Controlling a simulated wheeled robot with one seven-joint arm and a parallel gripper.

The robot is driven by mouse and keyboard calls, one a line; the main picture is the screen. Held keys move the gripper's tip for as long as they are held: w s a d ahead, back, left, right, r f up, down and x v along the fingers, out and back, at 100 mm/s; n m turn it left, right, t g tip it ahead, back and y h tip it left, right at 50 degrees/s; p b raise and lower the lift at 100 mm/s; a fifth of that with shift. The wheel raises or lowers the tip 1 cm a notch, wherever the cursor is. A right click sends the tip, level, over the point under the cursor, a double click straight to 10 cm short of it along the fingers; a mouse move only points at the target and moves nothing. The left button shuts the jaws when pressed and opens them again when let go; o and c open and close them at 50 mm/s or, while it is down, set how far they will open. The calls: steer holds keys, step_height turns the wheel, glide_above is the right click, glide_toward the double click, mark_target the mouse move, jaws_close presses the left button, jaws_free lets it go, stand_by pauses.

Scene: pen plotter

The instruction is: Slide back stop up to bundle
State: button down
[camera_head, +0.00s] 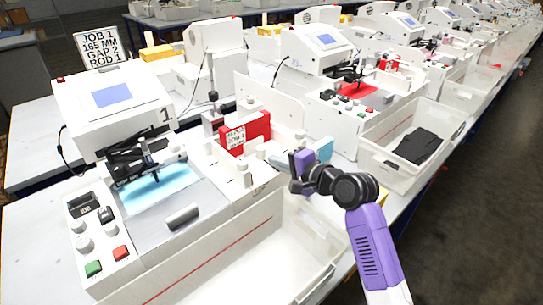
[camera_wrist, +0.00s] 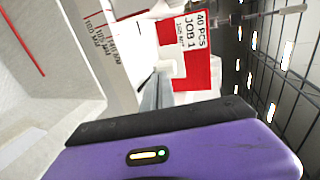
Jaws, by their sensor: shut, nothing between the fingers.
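The bundle (camera_head: 247,134) is a red block with a white label, standing on the bed of machine 1. In the wrist view the bundle (camera_wrist: 190,50) reads "40 PCS JOB 1". A small white block with a knob (camera_head: 244,174), which looks like the back stop, stands in front of the bundle in the head view; I cannot tell whether they touch. My gripper (camera_head: 297,166) is shut and empty, to the right of the bundle and apart from it.
A white upright panel (camera_head: 271,112) stands behind the bundle. A job sign (camera_head: 101,46) reads 165 MM, gap 2, rod 1. A clear bin (camera_head: 250,262) lies along the front of the machine. Another bin (camera_head: 377,157) holding dark sheets stands at right.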

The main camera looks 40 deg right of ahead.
mark_target(263, 152)
steer(key=shift+w, duration=1.15)
steer(key=shift+w, duration=0.1)
steer(key=shift+w+p, duration=0.65)
steer(key=shift+w, duration=1.05)
steer(key=shift+s+a, duration=0.1)
